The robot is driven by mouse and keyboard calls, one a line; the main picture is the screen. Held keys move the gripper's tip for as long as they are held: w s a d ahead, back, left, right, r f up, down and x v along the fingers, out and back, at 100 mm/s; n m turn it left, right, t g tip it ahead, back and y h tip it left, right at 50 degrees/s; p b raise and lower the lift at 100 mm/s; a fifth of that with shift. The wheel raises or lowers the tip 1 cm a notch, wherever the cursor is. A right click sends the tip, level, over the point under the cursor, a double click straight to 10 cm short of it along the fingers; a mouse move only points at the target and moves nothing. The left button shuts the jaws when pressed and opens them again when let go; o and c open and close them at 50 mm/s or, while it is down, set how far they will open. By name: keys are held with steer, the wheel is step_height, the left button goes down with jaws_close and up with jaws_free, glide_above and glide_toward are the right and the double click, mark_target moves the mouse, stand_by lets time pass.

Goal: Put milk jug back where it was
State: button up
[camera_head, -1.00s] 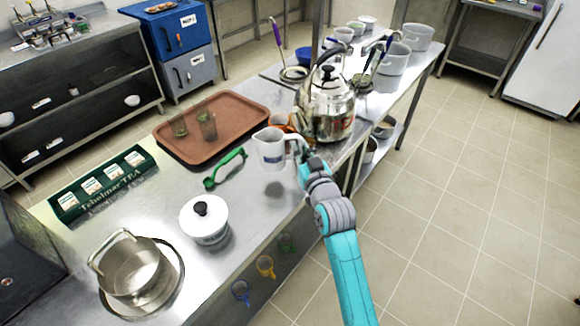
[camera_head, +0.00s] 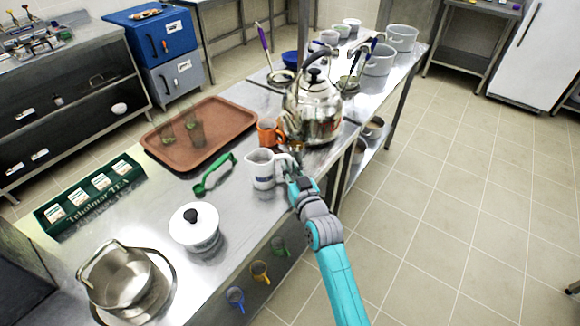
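The white milk jug (camera_head: 262,170) is upright at the right side of the steel counter, in front of an orange mug (camera_head: 270,133). Its handle points right, towards my arm. My gripper (camera_head: 288,167) is at the handle and appears shut on it. The fingers are small and partly merge with the handle. The jug's base is at or very close to the counter top; I cannot tell whether it touches.
A steel kettle (camera_head: 314,110) stands close behind the jug. A green-handled tool (camera_head: 214,175) lies to its left, and a brown tray (camera_head: 165,152) with glasses is further back. A white lidded pot (camera_head: 196,232) is front left. Bare counter lies between pot and jug.

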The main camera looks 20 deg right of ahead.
steer(key=shift+o, duration=0.9)
steer(key=shift+r, duration=0.2)
steer(key=s, duration=1.2)
steer(key=shift+d, duration=0.3)
steer(key=shift+f, duration=0.1)
